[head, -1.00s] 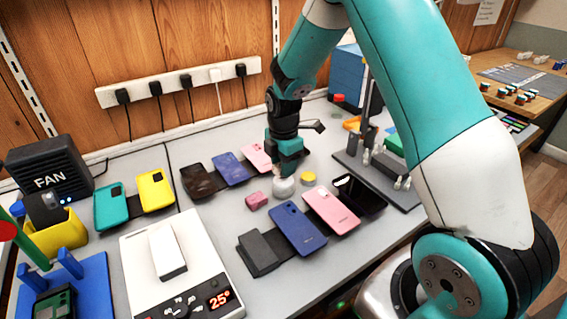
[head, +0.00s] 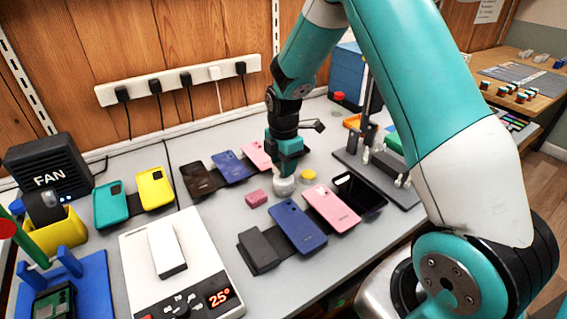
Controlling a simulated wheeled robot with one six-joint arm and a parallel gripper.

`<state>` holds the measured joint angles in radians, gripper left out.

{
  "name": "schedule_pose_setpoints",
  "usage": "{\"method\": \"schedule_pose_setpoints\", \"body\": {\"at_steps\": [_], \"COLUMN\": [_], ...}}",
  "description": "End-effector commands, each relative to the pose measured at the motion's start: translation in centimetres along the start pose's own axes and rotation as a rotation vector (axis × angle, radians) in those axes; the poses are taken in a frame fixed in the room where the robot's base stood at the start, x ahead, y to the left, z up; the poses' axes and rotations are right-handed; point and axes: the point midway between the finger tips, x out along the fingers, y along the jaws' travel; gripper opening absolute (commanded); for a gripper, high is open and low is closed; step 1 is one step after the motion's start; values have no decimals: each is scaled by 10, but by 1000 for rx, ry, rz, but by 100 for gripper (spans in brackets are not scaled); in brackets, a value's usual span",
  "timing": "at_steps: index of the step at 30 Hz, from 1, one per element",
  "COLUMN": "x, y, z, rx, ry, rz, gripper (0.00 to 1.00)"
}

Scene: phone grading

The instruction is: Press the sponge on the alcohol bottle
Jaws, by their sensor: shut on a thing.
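My gripper (head: 285,172) points straight down in the middle of the bench, directly over a small white rounded container, which looks like the alcohol bottle (head: 284,187). The fingertips are at its top, touching or nearly so. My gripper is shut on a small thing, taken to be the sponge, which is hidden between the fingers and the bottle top. A small pink block (head: 256,198) lies on the bench just left of the bottle. A yellow disc (head: 308,177) lies just right of it.
A blue phone (head: 298,228) and a pink phone (head: 332,208) lie in front. A dark stand (head: 375,180) is close on the right. A white heating plate (head: 205,262) is front left.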

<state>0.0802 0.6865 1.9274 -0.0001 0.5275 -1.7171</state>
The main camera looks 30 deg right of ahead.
Motion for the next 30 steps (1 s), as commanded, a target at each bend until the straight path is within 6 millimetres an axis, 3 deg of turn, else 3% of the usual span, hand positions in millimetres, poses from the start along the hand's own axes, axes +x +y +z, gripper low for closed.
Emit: {"method": "schedule_pose_setpoints", "body": {"at_steps": [24, 30], "x": [-67, -70], "y": [0, 0], "z": [0, 0], "rx": [0, 0], "ry": [0, 0], "rz": [0, -1], "gripper": [18, 18]}}
